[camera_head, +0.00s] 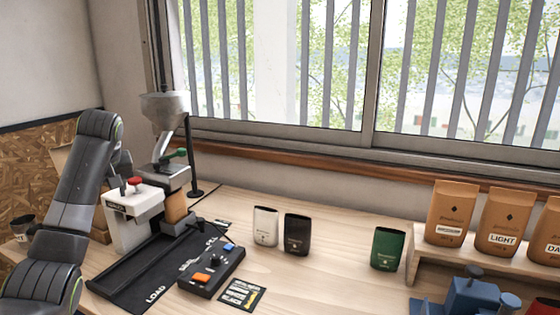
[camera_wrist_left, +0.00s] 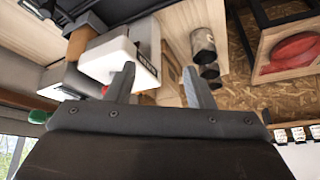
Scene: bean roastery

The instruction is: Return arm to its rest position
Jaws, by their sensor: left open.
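My left arm (camera_head: 75,190) comes in from the left in the head view, bent upward in front of the wall at the left end of the bench. Its gripper is mostly hidden behind the arm there, close to the white roasting machine (camera_head: 135,205). In the left wrist view my left gripper (camera_wrist_left: 158,70) has its two fingers spread apart with nothing between them. The white machine body (camera_wrist_left: 110,58) shows just beyond the fingers in that view. My right gripper is in neither view.
A grey hopper (camera_head: 165,108) tops the machine. A black mat (camera_head: 140,285) and control box (camera_head: 212,270) lie in front. White (camera_head: 265,226), black (camera_head: 297,235) and green (camera_head: 388,249) pouches stand on the bench. Brown bags (camera_head: 450,213) line a right shelf. The bench middle has free room.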

